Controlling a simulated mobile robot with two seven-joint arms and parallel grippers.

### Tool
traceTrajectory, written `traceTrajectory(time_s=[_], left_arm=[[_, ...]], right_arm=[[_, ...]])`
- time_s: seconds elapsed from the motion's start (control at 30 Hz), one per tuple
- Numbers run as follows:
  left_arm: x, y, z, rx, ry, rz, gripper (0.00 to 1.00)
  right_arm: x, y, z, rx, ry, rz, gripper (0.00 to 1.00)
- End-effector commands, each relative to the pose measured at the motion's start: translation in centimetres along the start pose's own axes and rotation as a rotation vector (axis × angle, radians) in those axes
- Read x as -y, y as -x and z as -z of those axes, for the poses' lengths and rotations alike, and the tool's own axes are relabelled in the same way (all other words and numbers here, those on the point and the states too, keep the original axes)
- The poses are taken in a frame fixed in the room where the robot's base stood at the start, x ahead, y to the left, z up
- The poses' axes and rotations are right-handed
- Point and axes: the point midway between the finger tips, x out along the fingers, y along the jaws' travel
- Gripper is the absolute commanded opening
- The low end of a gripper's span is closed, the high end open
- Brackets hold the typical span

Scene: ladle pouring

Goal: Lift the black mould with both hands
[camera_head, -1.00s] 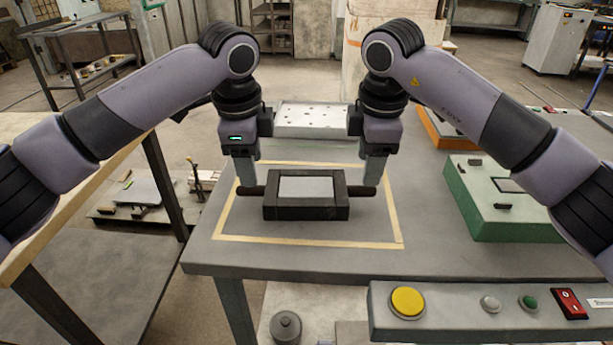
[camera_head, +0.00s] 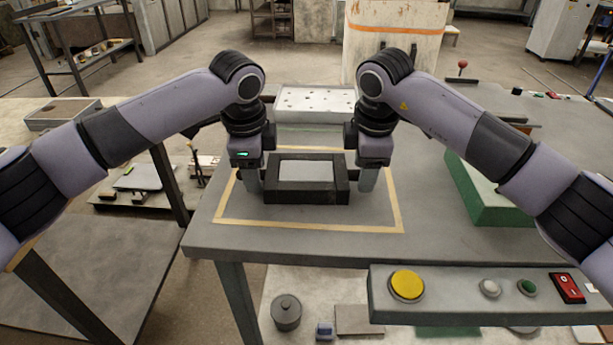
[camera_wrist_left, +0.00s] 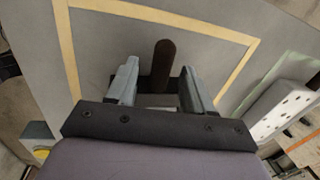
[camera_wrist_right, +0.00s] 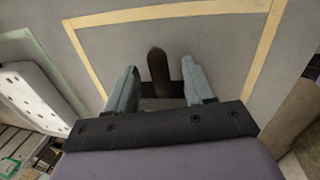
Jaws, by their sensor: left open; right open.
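The black mould (camera_head: 307,196) is a dark block with a pale grey top, sitting on the grey table inside a yellow taped outline. My left gripper (camera_head: 254,186) is at its left side and my right gripper (camera_head: 362,184) at its right side, both pointing down. In the left wrist view a dark handle (camera_wrist_left: 163,62) of the mould lies between the open fingers (camera_wrist_left: 160,85). In the right wrist view the other handle (camera_wrist_right: 158,68) lies between the open fingers (camera_wrist_right: 160,88). Gaps show between fingers and handles. The handles are mostly hidden in the head view.
A pale perforated plate (camera_head: 315,100) stands behind the mould. A green box (camera_head: 485,200) is at the right. A control panel with a yellow button (camera_head: 406,285) is in front. The taped outline (camera_head: 392,212) has free table around the mould.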

Motion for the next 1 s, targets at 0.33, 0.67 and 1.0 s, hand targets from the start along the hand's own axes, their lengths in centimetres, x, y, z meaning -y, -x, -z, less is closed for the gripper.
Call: traceTrajectory(time_s=[0.33,0.67,1.0], left_arm=[[0.01,-0.47,0.03,-0.001,0.0,0.001,0.51],[0.0,-0.45,0.03,-0.001,0.0,0.001,0.0],[0.01,-0.44,0.03,-0.001,0.0,0.001,0.0]], right_arm=[[0.01,-0.49,0.02,0.0,0.0,-0.001,0.53],[0.01,-0.47,0.0,0.0,0.0,0.0,0.0],[0.01,-0.45,0.0,0.0,0.0,0.0,0.0]])
